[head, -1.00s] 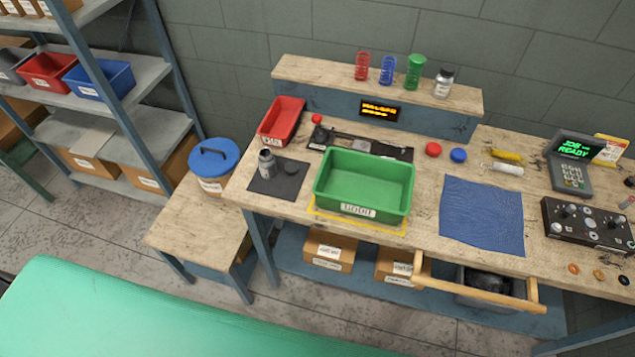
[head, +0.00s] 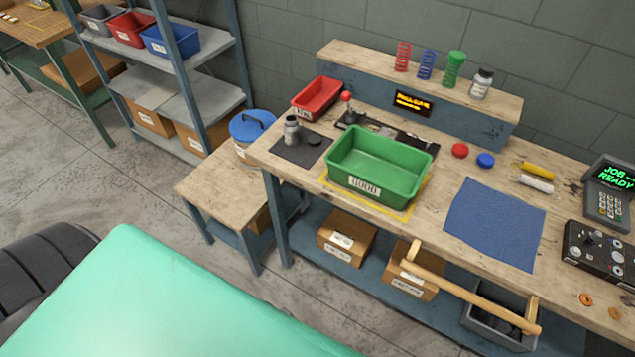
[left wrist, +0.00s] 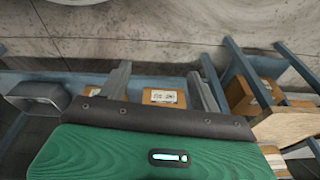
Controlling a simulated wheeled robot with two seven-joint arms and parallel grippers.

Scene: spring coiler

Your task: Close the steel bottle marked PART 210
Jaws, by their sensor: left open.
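A small grey steel bottle (head: 291,132) stands upright on a dark mat (head: 283,151) at the left end of the workbench. A dark round piece, perhaps its cap (head: 314,139), lies on the mat just right of it. Any marking on this bottle is too small to read. A second bottle (head: 481,84) with a dark top and pale label stands on the raised back shelf; its label is unreadable. My left gripper (left wrist: 160,70) shows in the left wrist view, open and empty, with cardboard boxes beyond its fingers. Neither gripper shows in the head view.
A green bin (head: 376,191) stands right of the mat, with a red bin (head: 317,99) behind the mat. A lidded blue-topped tub (head: 251,128) stands on the low side table. A blue cloth (head: 495,222) lies at right.

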